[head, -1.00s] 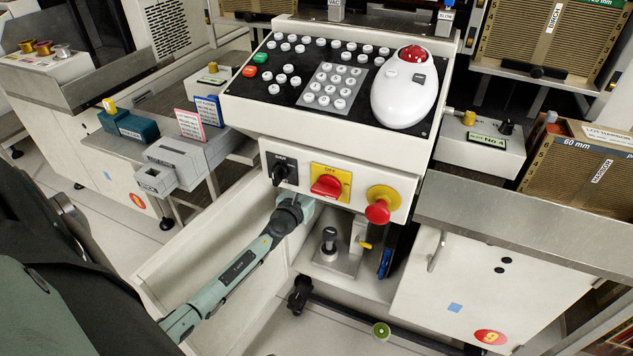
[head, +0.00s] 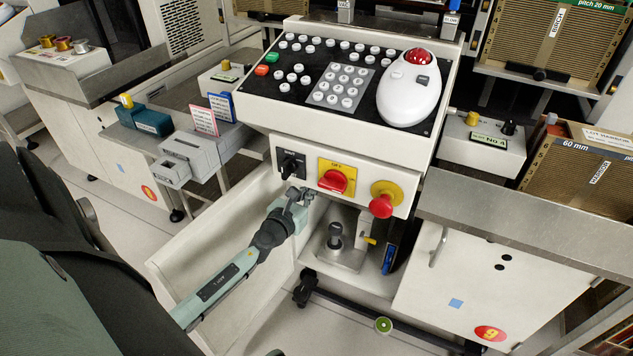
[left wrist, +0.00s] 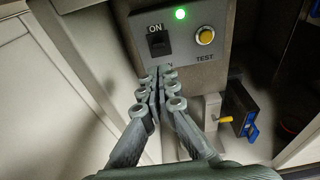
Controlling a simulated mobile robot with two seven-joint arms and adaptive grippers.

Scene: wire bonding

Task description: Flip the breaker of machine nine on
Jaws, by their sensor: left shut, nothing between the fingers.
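In the left wrist view, a grey breaker box (left wrist: 190,45) carries a black switch (left wrist: 157,43) under the word ON. A green lamp (left wrist: 181,14) above it is lit, and a yellow TEST button (left wrist: 205,36) sits to the right. My left gripper (left wrist: 163,75) is shut and empty, its fingertips just below the switch and covering part of a lower label. I cannot tell whether they touch the box. In the head view, my left gripper (head: 299,193) is under the front control panel (head: 400,158); the breaker box is hidden there. My right gripper is out of view.
The panel has a black rotary knob (head: 291,166), a red rotary switch (head: 333,181) and a red mushroom button (head: 382,205). A black-knobbed fixture (head: 335,237) stands in the bay below.

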